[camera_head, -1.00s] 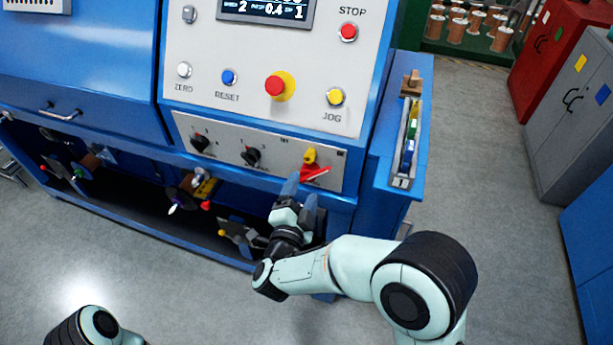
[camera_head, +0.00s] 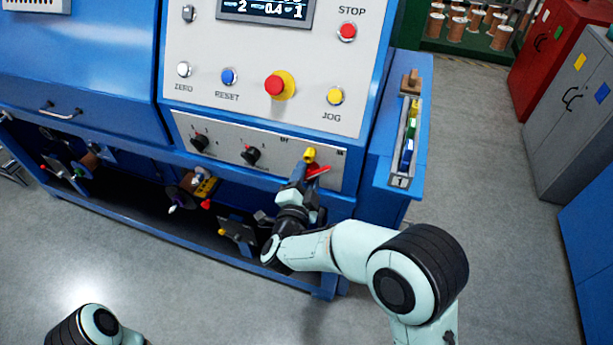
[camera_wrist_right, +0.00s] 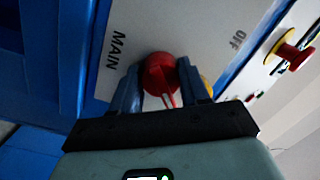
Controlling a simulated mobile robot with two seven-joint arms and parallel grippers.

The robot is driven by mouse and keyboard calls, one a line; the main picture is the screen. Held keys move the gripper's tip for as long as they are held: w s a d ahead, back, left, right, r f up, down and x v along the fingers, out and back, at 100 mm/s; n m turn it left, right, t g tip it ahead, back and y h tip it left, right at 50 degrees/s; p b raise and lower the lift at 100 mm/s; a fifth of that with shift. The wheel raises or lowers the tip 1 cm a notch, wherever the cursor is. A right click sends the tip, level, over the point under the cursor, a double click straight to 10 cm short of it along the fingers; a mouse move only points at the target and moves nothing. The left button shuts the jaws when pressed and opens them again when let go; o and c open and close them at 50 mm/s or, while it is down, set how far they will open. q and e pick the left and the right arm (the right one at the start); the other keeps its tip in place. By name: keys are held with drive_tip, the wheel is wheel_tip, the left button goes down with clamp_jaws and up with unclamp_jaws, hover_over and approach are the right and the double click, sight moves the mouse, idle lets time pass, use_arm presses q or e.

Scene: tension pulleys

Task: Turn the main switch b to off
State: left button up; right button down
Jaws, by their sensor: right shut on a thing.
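The main switch (camera_head: 318,170) has a red handle on a yellow base and sits at the right end of the lower grey strip of the machine's panel. My right gripper (camera_head: 306,178) reaches it from below and is shut on the red handle. In the right wrist view the red knob of the main switch (camera_wrist_right: 160,72) lies between the two fingers, with a bit of yellow behind the right finger. The panel reads MAIN on the left and OFF on the right. Only part of my left arm shows at the bottom left; its gripper is out of view.
Two black rotary knobs (camera_head: 250,155) sit left of the switch. Above are a red emergency button (camera_head: 275,85) and a yellow JOG button (camera_head: 335,97). A blue side ledge (camera_head: 375,175) carries a narrow tray. Pulleys on brackets (camera_head: 190,190) are in the bay below.

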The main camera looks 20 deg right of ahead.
use_arm(q)
drive_tip(key=shift+r, duration=0.25)
use_arm(e)
drive_tip(key=shift+n, duration=0.3)
drive_tip(key=n+p, duration=0.3)
drive_tip(key=shift+r, duration=0.15)
drive_tip(key=n+g+p, duration=0.1)
drive_tip(key=n+p, duration=0.2)
drive_tip(key=n, duration=0.1)
drive_tip(key=shift+n, duration=0.4)
drive_tip(key=n+p, duration=0.4)
drive_tip(key=n, duration=0.1)
drive_tip(key=shift+r, duration=0.1)
use_arm(q)
drive_tip(key=w+r+p, duration=0.2)
drive_tip(key=w+r, duration=0.3)
drive_tip(key=r, duration=0.8)
drive_tip(key=shift+w+p, duration=0.15)
drive_tip(key=shift+p, duration=0.2)
use_arm(e)
drive_tip(key=shift+n+g+h, duration=0.4)
drive_tip(key=shift+n, duration=1.4)
use_arm(q)
drive_tip(key=shift+r, duration=0.15)
use_arm(e)
drive_tip(key=c, duration=0.5)
unclamp_jaws()
drive_tip(key=shift+c, duration=0.2)
